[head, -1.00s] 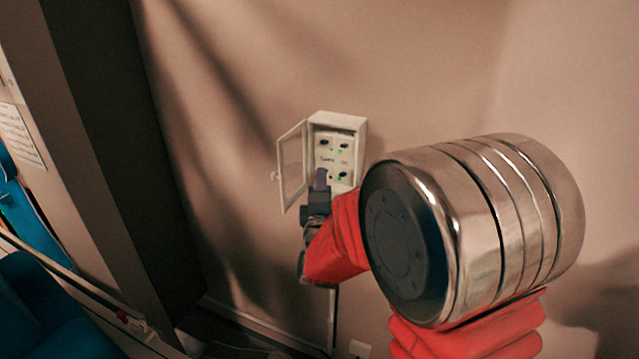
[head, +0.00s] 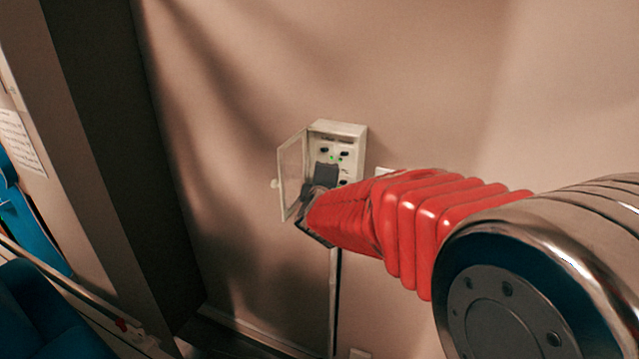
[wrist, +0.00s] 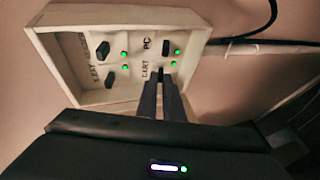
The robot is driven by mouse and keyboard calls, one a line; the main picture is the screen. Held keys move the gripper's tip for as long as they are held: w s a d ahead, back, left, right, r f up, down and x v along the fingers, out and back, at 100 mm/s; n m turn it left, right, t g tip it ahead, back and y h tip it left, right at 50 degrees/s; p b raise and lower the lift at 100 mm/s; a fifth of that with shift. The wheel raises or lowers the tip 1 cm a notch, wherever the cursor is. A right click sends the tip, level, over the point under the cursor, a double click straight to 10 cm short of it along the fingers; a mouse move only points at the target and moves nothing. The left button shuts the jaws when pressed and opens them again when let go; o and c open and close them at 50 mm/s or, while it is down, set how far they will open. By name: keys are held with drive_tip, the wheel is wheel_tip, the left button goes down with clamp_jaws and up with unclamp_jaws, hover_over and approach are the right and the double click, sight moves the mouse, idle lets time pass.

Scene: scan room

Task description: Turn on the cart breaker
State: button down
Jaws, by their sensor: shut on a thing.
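The breaker box (head: 340,128) is a pale box on the wall with its clear door (head: 290,178) swung open to the left. In the wrist view the box (wrist: 60,28) holds dark switches beside printed labels and several lit green lights. The CART label (wrist: 146,72) is just left of my fingertips. My gripper (wrist: 163,80) reaches into the box with its fingers close together, shut on the cart breaker switch, which they mostly hide. A green light (wrist: 173,64) glows at the fingertips. In the head view my gripper (head: 326,174) covers the lower left of the panel.
The PC switch (wrist: 165,47) is close beyond my fingertips, and two other switches (wrist: 103,50) are to the left. The open door stands close to my gripper's left side. A dark cable (wrist: 265,25) runs by the box. The wall around is bare.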

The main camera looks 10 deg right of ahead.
drive_tip(key=shift+d+f, duration=0.2)
drive_tip(key=shift+f, duration=0.05)
drive_tip(key=c, duration=2.2)
unclamp_jaws()
drive_tip(key=shift+r, duration=0.1)
drive_tip(key=shift+a, duration=0.1)
drive_tip(key=shift+v, duration=6.9)
drive_tip(key=shift+m, duration=0.3)
